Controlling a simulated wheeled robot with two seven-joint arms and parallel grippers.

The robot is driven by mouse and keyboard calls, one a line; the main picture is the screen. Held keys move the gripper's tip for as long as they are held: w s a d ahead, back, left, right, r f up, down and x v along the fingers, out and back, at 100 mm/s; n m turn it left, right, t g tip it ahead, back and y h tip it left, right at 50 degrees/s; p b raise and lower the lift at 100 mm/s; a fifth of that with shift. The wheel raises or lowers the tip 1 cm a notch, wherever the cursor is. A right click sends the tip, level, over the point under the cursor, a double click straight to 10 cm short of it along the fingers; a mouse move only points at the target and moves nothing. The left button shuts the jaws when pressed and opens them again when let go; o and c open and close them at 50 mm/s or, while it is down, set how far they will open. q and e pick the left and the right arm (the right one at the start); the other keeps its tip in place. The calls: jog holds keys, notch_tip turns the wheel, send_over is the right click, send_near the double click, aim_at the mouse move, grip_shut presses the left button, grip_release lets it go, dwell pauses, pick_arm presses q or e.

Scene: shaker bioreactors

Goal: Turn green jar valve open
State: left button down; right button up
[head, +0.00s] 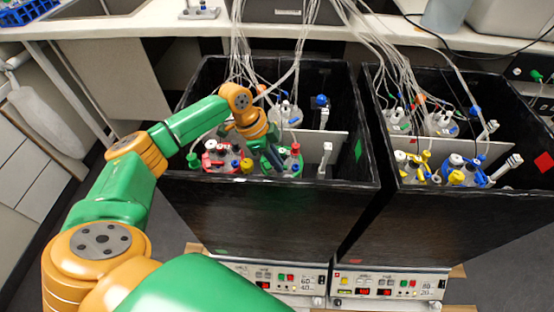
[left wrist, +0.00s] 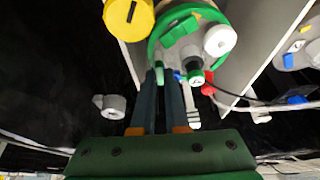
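The green jar (head: 291,158) stands in the left black box among other jars, its lid ringed in green. In the left wrist view, its green-rimmed lid (left wrist: 170,38) is ahead of my gripper, with a large yellow cap (left wrist: 128,16), a white cap (left wrist: 219,40) and a small green-and-white valve fitting (left wrist: 195,74). My left gripper (head: 270,158) reaches down into the box beside the green jar. In the left wrist view, its two dark fingers (left wrist: 167,80) are close together with a narrow gap and nothing clearly between them. The fitting is just right of the fingertips. My right gripper is not in view.
A red-ringed jar (head: 222,158) stands left of the green jar. The right black box (head: 440,215) holds yellow- and blue-ringed jars. Thin tubes (head: 300,50) hang from above into both boxes. White divider panels and black box walls bound the space around my gripper.

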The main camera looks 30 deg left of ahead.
pick_arm(q)
jog(key=shift+s+r+n+p, duration=0.1)
jog(key=shift+r+n+p, duration=0.15)
jog(key=shift+p, duration=0.55)
jog(key=n+t+y+p, duration=0.1)
jog(key=n+p, duration=0.2)
jog(key=p, duration=0.2)
jog(key=n+y+p, duration=0.1)
jog(key=n+p, duration=0.3)
jog(key=p, duration=0.1)
jog(key=d+n+t+y+p, duration=0.1)
jog(key=n+p, duration=0.2)
jog(key=p, duration=0.2)
jog(key=shift+s+r+t, duration=0.1)
jog(key=shift+s+t, duration=0.15)
jog(key=shift+t, duration=0.05)
jog(key=n+p, duration=0.1)
jog(key=n, duration=0.1)
jog(key=n+y+p, duration=0.1)
jog(key=shift+d+f+n+y, duration=0.15)
jog(key=shift+f+n+y, duration=0.05)
jog(key=shift+n+y, duration=0.15)
jog(key=shift+d+f+n+y+p, duration=0.1)
jog(key=shift+n+y+p, duration=0.35)
jog(key=shift+n, duration=1.25)
jog(key=shift+w+n, duration=0.1)
jog(key=shift+n, duration=0.2)
jog(key=c, duration=0.9)
grip_release()
